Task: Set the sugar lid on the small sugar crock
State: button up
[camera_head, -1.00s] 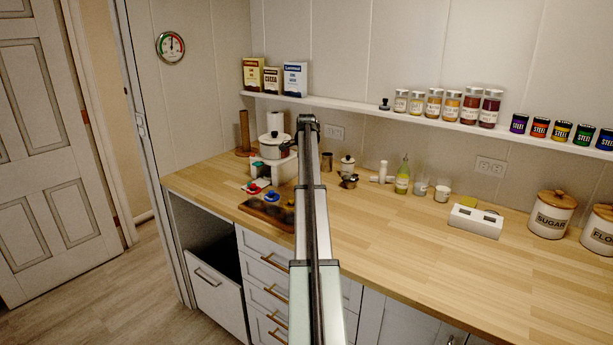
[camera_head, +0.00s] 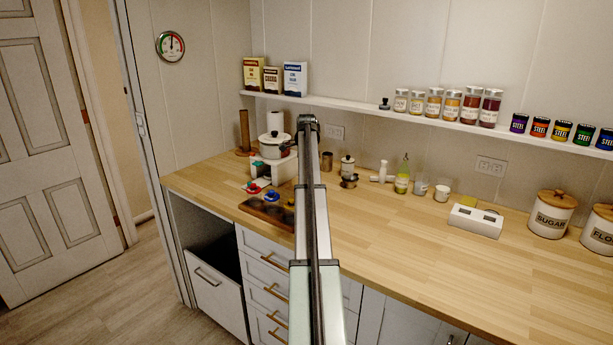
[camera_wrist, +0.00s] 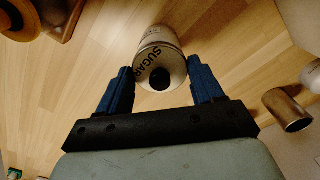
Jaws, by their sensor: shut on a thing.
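The small white sugar crock (camera_wrist: 152,38), lettered SUGAR, shows between and beyond my fingers in the wrist view. The pale sugar lid (camera_wrist: 172,66) with a round dark knob covers its near end. My gripper (camera_wrist: 160,72) has its two blue fingers on either side of the lid, shut on it. The lid lies over the crock's mouth; I cannot tell whether it rests fully on the rim. In the head view the small crock (camera_head: 347,168) stands upright on the counter right of my arm, with a dark knob at its top. My gripper is hidden there.
A metal cup (camera_wrist: 287,109) lies to the right in the wrist view. A small dark metal pot (camera_head: 349,182) is in front of the crock. A green bottle (camera_head: 402,176) and white timer-like box (camera_head: 474,221) stand right. The front counter (camera_head: 420,250) is clear.

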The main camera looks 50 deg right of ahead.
jog(key=shift+f, duration=0.4)
dwell(0.5)
jog(key=o, duration=1.1)
jog(key=shift+o, duration=0.3)
jog(key=shift+r, duration=0.15)
jog(key=shift+r, duration=3.4)
